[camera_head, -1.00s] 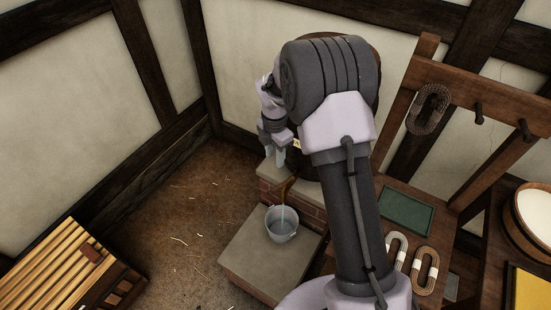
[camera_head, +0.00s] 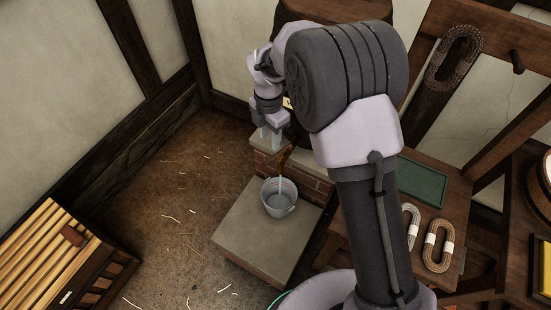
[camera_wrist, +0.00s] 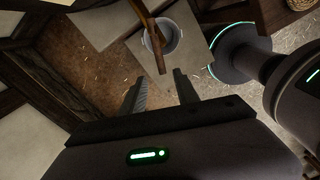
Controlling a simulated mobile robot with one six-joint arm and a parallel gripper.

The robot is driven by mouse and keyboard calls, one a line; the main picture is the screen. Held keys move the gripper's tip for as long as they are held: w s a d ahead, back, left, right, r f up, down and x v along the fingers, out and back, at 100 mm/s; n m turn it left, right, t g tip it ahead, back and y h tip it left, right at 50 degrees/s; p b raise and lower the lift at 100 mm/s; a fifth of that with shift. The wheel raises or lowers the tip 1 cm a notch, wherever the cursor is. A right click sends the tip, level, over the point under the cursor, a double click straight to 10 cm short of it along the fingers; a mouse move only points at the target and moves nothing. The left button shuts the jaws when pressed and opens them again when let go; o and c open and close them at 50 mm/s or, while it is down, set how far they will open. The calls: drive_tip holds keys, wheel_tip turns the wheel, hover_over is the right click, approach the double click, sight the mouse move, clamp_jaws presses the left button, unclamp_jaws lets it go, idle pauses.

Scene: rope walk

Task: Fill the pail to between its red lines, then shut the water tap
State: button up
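The grey pail (camera_head: 281,209) stands upright on a low stone-topped brick step, under a brown wooden spout (camera_head: 284,160). A thin pale stream of water (camera_head: 281,186) falls from the spout into it. Its red lines and water level are too small to make out. My gripper (camera_head: 271,138) is above and behind the pail, close to the spout; the tap's handle is not clearly visible. In the wrist view my gripper (camera_wrist: 161,90) has its two fingers apart with nothing between them. The pail (camera_wrist: 175,42) and the spout (camera_wrist: 150,35) lie just beyond the fingertips there.
The stone step (camera_head: 240,232) has bare room around the pail. A slatted wooden crate (camera_head: 62,255) stands at lower left on the straw-strewn floor (camera_head: 165,220). At right are a wooden bench with rope coils (camera_head: 438,246), a green panel (camera_head: 420,182) and a hanging coil (camera_head: 453,57).

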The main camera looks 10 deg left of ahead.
sight(271, 158)
wheel_tip(271, 158, down, 10)
drive_tip(key=b, duration=0.3)
drive_tip(key=shift+r, duration=0.1)
clamp_jaws()
idle(1.1)
